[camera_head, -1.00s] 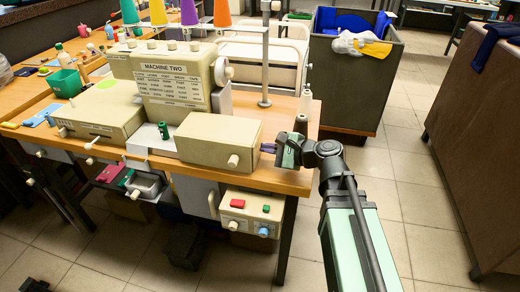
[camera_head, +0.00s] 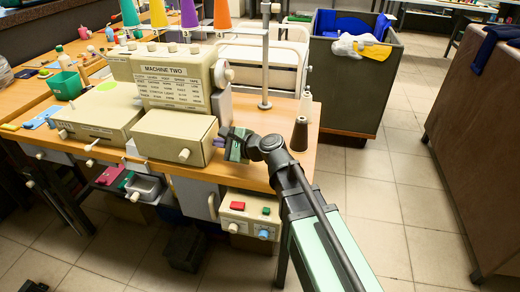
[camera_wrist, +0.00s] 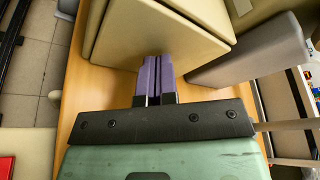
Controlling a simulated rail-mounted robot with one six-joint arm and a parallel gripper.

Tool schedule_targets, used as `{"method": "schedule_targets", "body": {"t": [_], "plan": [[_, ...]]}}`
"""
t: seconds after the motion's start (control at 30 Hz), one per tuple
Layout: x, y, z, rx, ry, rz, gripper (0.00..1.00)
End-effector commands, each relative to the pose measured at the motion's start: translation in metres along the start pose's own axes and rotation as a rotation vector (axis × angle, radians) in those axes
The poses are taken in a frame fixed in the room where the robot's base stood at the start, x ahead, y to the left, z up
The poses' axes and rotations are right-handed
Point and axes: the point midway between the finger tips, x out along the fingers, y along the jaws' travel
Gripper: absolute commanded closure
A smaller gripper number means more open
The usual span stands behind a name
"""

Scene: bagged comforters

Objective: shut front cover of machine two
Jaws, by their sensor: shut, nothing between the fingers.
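Machine two (camera_head: 178,75), a cream sewing machine with a "MACHINE TWO" label, stands on the wooden table. My gripper (camera_head: 221,141) is shut and empty at the cover's right side. In the wrist view, the purple fingers (camera_wrist: 155,75) are together and appear to press against the cover's side (camera_wrist: 150,35). Whether a gap is left behind the cover cannot be told.
Thread cones (camera_head: 299,133) stand on the table right of my arm. A control box (camera_head: 248,214) with red and green buttons hangs under the table edge. A grey bin (camera_head: 350,85) stands behind at the right.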

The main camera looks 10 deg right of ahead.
Motion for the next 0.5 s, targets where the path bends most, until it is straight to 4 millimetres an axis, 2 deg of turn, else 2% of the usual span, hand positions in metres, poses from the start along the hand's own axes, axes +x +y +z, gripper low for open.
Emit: {"method": "schedule_targets", "body": {"t": [0.33, 0.5], "plan": [[0.048, -0.001, 0.017, -0.001, -0.001, 0.001, 1.0], [0.039, 0.0, 0.014, 0.0, 0.002, -0.001, 1.0]]}}
